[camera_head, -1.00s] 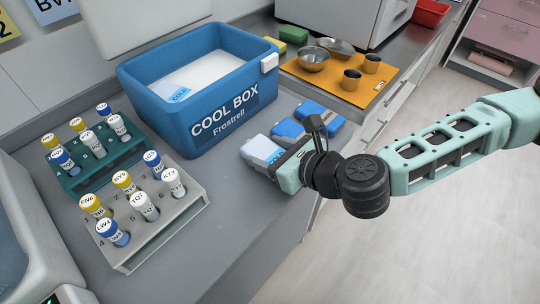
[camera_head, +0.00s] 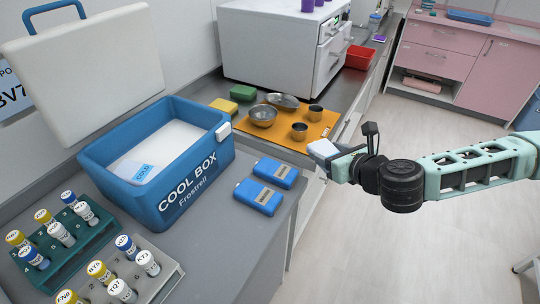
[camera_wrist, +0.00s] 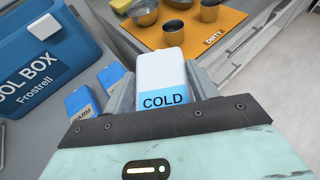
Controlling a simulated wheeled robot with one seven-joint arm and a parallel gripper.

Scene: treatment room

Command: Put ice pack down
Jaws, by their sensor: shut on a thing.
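My gripper (camera_head: 332,158) is shut on a white ice pack (camera_head: 321,149) and holds it raised near the counter's front edge. In the wrist view the ice pack (camera_wrist: 161,76) stands between the fingers, with a blue band reading "COLD" facing the camera. The blue cool box (camera_head: 190,187) is open on the counter, left of my gripper. Another pack marked "COLD" (camera_head: 134,170) lies inside it on the white filling.
Two blue packs (camera_head: 257,196) (camera_head: 275,172) lie on the counter right of the cool box. An orange mat (camera_head: 319,131) with metal bowls and cups is behind. Tube racks (camera_head: 165,271) (camera_head: 75,254) stand front left. Bare counter (camera_head: 232,245) is in front of the blue packs.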

